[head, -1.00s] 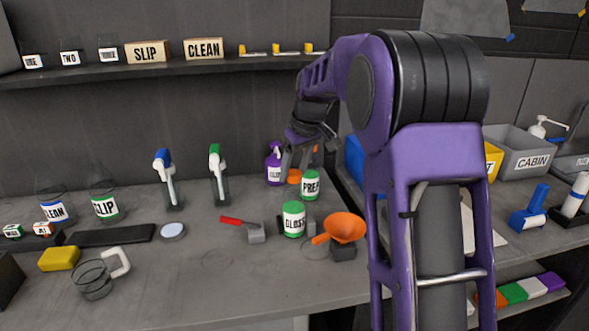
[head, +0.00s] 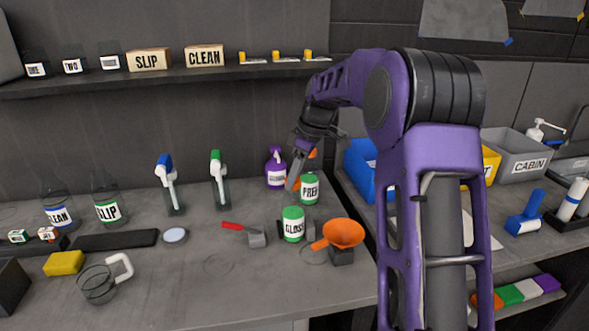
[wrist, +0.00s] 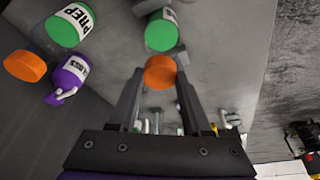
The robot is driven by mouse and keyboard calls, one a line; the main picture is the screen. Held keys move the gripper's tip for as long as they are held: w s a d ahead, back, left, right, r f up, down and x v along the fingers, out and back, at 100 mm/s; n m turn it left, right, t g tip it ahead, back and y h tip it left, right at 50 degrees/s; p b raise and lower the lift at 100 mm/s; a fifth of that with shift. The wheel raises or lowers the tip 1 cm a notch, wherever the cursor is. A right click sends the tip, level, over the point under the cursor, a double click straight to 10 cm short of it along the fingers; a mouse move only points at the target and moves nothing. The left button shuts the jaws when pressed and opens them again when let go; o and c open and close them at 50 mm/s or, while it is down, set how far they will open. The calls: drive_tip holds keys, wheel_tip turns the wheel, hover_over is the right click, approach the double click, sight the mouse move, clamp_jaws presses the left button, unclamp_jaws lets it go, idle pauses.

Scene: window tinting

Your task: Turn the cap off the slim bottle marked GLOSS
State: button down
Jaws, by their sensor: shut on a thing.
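In the head view an orange piece (head: 292,184) shows beside the fingertips. A green-and-white container (head: 293,224) labelled GLOSS stands upright at the front of this group. A green-topped container (wrist: 162,32), likely the same one, shows beyond the fingertips in the wrist view.
The front middle bench is clear.

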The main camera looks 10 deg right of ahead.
drive_tip(key=n+g, duration=0.1)
drive_tip(key=n, duration=0.2)
drive_tip(key=shift+f, duration=0.1)
drive_tip(key=n+g, duration=0.1)
drive_tip(key=n, duration=0.3)
drive_tip(key=shift+s+a, duration=0.1)
drive_tip(key=shift+c, duration=1.8)
unclamp_jaws()
